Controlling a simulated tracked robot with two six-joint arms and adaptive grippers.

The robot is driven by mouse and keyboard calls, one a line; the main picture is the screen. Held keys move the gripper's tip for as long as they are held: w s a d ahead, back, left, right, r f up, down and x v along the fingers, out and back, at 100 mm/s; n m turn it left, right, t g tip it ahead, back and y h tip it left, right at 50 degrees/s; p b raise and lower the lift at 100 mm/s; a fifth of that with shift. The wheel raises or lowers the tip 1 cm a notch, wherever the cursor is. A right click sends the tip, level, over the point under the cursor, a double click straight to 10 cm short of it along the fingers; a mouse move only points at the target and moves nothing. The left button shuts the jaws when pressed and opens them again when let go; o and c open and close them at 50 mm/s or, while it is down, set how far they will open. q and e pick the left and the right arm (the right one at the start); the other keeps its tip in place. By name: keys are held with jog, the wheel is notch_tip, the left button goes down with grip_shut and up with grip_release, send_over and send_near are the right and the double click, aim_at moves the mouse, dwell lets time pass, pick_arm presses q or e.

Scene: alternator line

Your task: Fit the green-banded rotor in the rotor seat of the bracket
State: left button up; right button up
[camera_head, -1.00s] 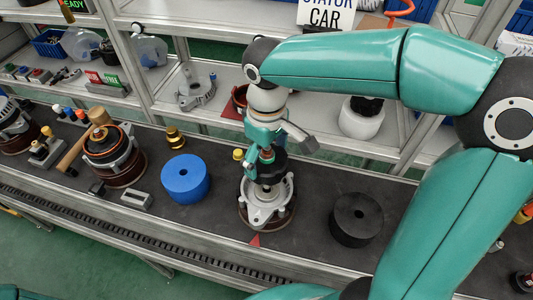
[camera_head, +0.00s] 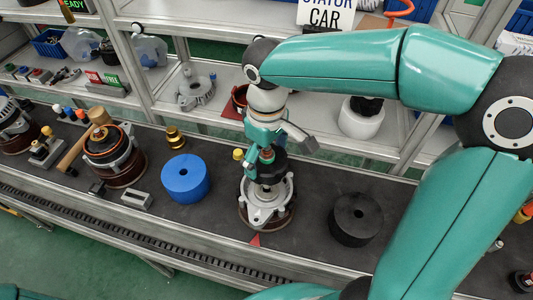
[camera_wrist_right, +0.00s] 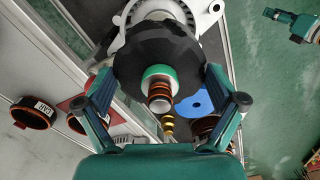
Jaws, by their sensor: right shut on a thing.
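The green-banded rotor (camera_wrist_right: 160,75) is a black claw-shaped body with a green band and copper rings on its shaft. My right gripper (camera_wrist_right: 163,98) is shut on it, one finger on each side. In the head view the rotor (camera_head: 272,170) hangs upright over the bracket (camera_head: 258,214), a silver casting on the conveyor. The rotor's body is above the bracket, its lower shaft at the middle. I cannot tell how far the shaft goes into the seat, which is partly hidden. A teal part, perhaps my left gripper, is cut off at the wrist view's upper right.
A blue cylinder (camera_head: 185,179) stands left of the bracket and a black cylinder (camera_head: 356,219) right of it. A brass stepped part (camera_head: 175,137) stands behind the blue cylinder. An alternator assembly (camera_head: 113,157) and a mallet (camera_head: 75,152) are farther left. Shelves run behind the conveyor.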

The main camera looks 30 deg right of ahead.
jog(key=shift+f+b, duration=3.15)
jog(key=shift+f, duration=0.65)
dwell(0.5)
jog(key=o, duration=1.4)
jog(key=shift+o, duration=0.2)
jog(key=shift+s+f, duration=0.1)
jog(key=shift+f, duration=0.1)
notch_tip(320, 180, up, 12)
jog(key=shift+r, duration=0.15)
